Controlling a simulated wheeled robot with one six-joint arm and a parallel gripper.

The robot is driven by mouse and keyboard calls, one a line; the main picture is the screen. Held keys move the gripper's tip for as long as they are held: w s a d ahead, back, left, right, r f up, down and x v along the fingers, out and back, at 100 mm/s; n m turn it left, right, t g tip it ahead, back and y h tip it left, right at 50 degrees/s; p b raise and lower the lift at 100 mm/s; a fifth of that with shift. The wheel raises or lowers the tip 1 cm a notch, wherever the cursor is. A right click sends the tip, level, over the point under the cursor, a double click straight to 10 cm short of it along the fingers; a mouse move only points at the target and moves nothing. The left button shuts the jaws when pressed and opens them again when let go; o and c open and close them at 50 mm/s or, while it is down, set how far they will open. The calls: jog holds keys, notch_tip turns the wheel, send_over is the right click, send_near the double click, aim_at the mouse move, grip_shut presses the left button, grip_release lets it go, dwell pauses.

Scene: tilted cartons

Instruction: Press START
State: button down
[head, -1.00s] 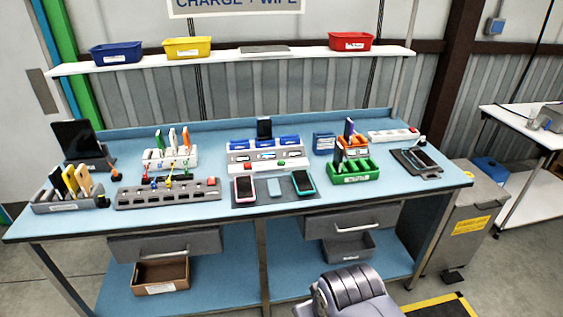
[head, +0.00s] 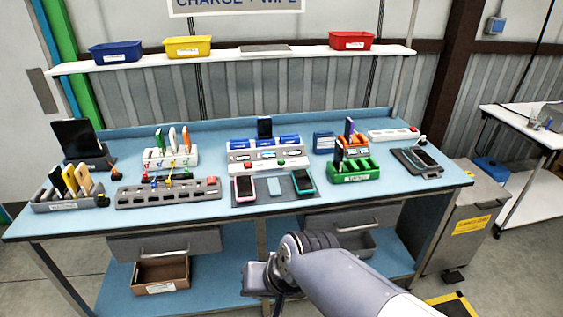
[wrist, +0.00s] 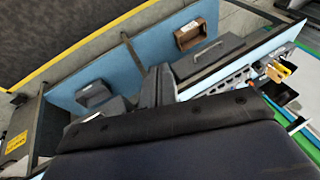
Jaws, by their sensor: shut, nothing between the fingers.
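A grey charging station (head: 266,157) with blue-topped bays stands at the middle of the blue bench. Its front edge carries a red button (head: 247,167) and a green button (head: 281,163). Their lettering is too small to read, so I cannot tell which says START. My gripper (head: 258,284) is in front of the bench, below the worktop and well apart from the station. Its dark fingers (wrist: 158,78) show shut and empty in the wrist view. The station cannot be made out in the wrist view.
A mat (head: 292,199) with phones lies before the station. A grey socket strip (head: 130,199) is at left and a green rack (head: 366,176) at right. Drawers (head: 352,219) hang under the worktop. A brown box (head: 160,276) is on the lower shelf, also in the wrist view (wrist: 190,35).

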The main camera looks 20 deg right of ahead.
jog(key=w+a+f+m+y, duration=0.1)
jog(key=w+a+m, duration=0.2)
jog(key=a, duration=0.5)
jog(key=w+a+f+m+y, duration=0.2)
jog(key=w+a+m, duration=0.2)
jog(key=a, duration=0.5)
jog(key=w+a+f+m+y+b, duration=0.1)
jog(key=w+a+f+m+y, duration=0.1)
jog(key=a+m, duration=0.3)
jog(key=w+a, duration=0.1)
jog(key=a, duration=0.3)
jog(key=shift+w+a+f, duration=0.15)
jog(key=shift+a+f, duration=0.1)
